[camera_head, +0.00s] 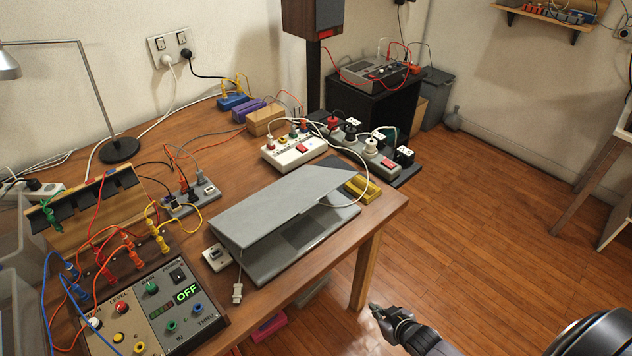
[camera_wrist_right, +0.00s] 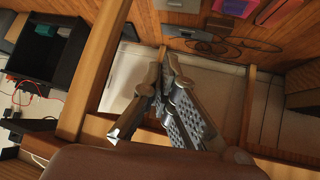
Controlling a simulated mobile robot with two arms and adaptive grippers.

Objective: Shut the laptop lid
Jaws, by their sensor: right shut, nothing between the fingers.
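The grey laptop lies on the wooden table near its front right edge. Its lid (camera_head: 280,208) is tilted low over the base (camera_head: 302,252), leaving a wedge-shaped gap in which part of the dark keyboard area shows. My right gripper (camera_head: 376,312) is in front of the table, over the wooden floor, to the lower right of the laptop and apart from it. It is shut and empty. In the right wrist view its fingers (camera_wrist_right: 163,78) show close up, and I cannot make out the laptop there. My left gripper is not in view.
A control box (camera_head: 150,310) with cables and an OFF display stands left of the laptop. Power strips (camera_head: 294,152) with plugs sit behind it. A yellow block (camera_head: 362,188) lies by its right edge. A table leg (camera_head: 366,270) stands near my right gripper. Floor at right is clear.

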